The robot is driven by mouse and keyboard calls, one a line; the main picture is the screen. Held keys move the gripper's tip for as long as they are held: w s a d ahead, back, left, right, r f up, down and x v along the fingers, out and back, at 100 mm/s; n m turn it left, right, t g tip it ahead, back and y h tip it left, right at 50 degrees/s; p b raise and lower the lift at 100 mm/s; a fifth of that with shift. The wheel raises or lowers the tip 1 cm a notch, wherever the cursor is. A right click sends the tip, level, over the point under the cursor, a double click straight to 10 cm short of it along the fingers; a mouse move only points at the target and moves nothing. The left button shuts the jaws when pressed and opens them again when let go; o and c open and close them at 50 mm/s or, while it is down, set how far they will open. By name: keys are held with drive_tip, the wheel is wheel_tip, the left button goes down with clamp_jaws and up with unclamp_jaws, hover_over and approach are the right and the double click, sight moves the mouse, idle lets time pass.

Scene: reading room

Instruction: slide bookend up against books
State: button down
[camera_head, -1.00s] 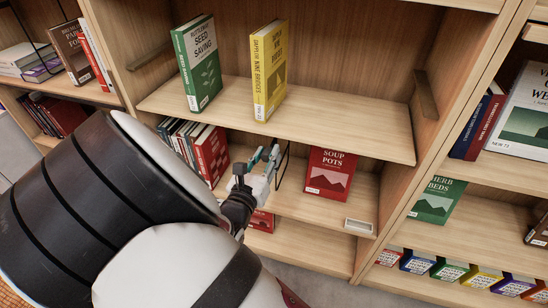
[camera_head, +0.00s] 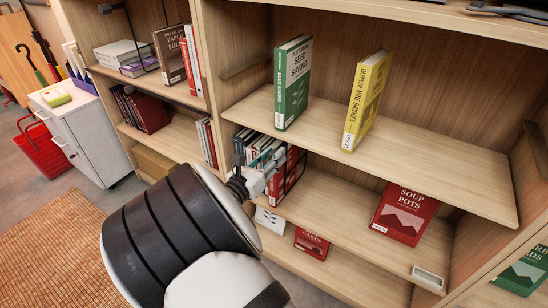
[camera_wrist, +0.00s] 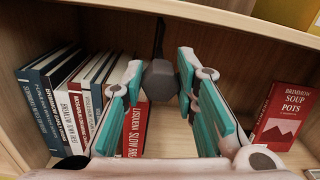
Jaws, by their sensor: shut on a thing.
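A row of upright books (camera_wrist: 68,100) stands on the middle shelf against its left side. A red book (camera_wrist: 134,124) is at the right end of the row; in the head view the row (camera_head: 262,150) is partly hidden by my arm. The bookend is a black wire frame (camera_head: 297,168) just right of the row. In the wrist view it shows nearly edge-on, with a dark grey block (camera_wrist: 160,80). My gripper (camera_wrist: 160,92), with teal finger pads, is shut on that block. The bookend is close to the red book; I cannot tell if they touch.
A red Soup Pots book (camera_head: 404,213) stands to the right on the same shelf, with bare shelf between. The shelf above holds a green book (camera_head: 293,84) and a yellow book (camera_head: 367,99).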

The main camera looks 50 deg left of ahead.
drive_tip(key=shift+s+a+f, duration=0.1)
drive_tip(key=c, duration=1.2)
unclamp_jaws()
drive_tip(key=shift+c, duration=0.2)
